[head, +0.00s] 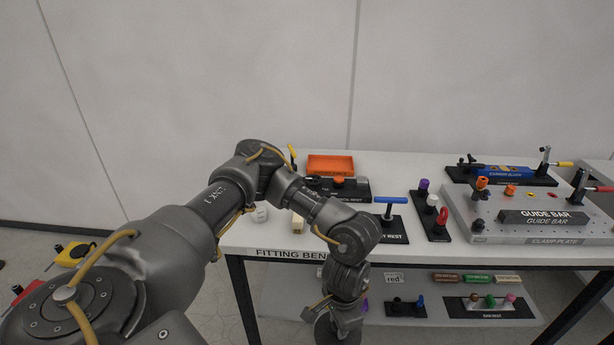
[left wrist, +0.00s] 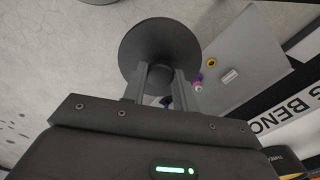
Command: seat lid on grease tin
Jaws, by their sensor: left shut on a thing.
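A dark round disc with a central knob, which looks like the lid (left wrist: 160,42), fills the upper middle of the left wrist view. My left gripper (left wrist: 158,82) is shut on its knob. The disc is held in the air, over the floor and beside the lower shelf in that view. My right gripper is not in view.
The white fitting bench (head: 420,170) carries an orange tray (head: 330,165), a blue-handled tool (head: 390,200), a guide bar (head: 542,217) and a clamp plate (head: 510,240). The lower shelf (head: 440,334) holds black rests and several small items. The bench's front edge is close to my arm.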

